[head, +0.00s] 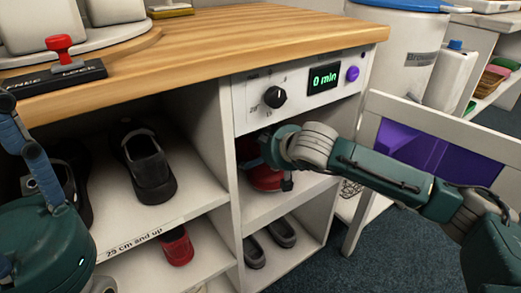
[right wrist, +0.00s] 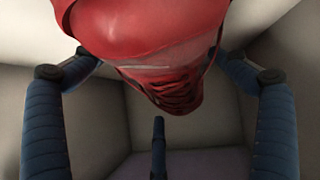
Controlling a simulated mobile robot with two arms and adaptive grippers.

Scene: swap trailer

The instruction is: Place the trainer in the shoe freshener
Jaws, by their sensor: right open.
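The red trainer (head: 266,180) is in the compartment under the control panel, partly hidden by my right gripper (head: 264,158). In the right wrist view the trainer (right wrist: 150,40) hangs in from the top, between the blue fingers. The right gripper is open, with fingers on both sides of the shoe and one finger below it; contact is unclear. The shoe freshener has a white panel (head: 252,112) with a black dial and a "0 min" display. My left gripper (head: 35,160) is at the left edge, only partly in view; its opening cannot be told.
A white-framed purple panel (head: 425,150), apparently an open door, stands right of the compartment. Cubbies on the left hold a black shoe (head: 146,160) and a small red shoe (head: 177,246). Grey shoes (head: 270,243) sit below the compartment.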

